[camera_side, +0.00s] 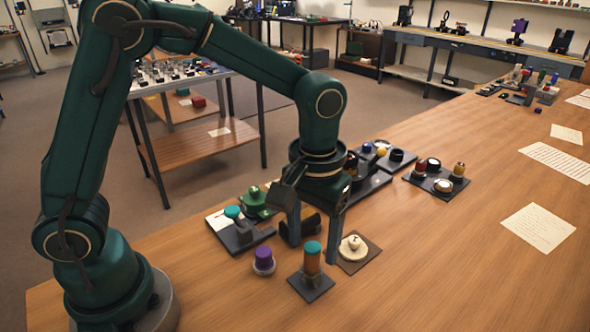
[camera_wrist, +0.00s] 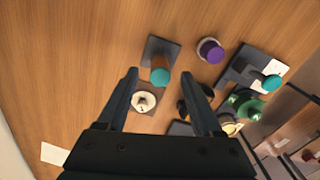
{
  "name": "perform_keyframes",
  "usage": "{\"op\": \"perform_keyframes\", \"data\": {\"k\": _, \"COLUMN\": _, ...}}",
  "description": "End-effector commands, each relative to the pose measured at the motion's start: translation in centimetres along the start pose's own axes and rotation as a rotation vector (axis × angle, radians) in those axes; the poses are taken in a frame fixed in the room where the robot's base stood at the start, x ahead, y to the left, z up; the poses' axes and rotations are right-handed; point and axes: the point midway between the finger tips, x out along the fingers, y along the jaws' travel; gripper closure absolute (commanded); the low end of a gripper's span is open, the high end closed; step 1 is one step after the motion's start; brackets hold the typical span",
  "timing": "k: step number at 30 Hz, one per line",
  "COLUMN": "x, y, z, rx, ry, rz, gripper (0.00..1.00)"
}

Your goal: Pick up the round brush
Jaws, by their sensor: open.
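I cannot tell for sure which piece is the round brush. An upright brown-orange cylinder with a teal top (camera_side: 312,262) stands on a dark square plate; its teal top (camera_wrist: 160,77) shows between my fingertips in the wrist view. A short purple-topped round piece (camera_side: 263,260) with a pale rim stands on the table to its left; it also shows in the wrist view (camera_wrist: 210,50). My gripper (camera_side: 312,252) is open and empty, pointing down. Its fingers (camera_wrist: 161,73) are spread just behind the teal-topped cylinder in the side view. No contact is visible.
A cream round piece (camera_side: 353,247) on a brown plate sits right beside my gripper. A dark plate with a teal knob (camera_side: 232,212) and a green round piece (camera_side: 255,202) are behind left. A tray of small parts (camera_side: 437,179) lies behind right.

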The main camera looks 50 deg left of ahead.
Motion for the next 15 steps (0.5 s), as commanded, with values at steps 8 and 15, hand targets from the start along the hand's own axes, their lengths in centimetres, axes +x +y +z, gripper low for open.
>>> {"op": "perform_keyframes", "data": {"k": 8, "x": 2.5, "y": 0.0, "z": 0.0, "rx": 0.0, "ry": -0.001, "rz": 0.0, "gripper": 0.32}}
{"op": "perform_keyframes", "data": {"k": 15, "x": 2.6, "y": 0.0, "z": 0.0, "rx": 0.0, "ry": 0.001, "rz": 0.001, "gripper": 0.32}}
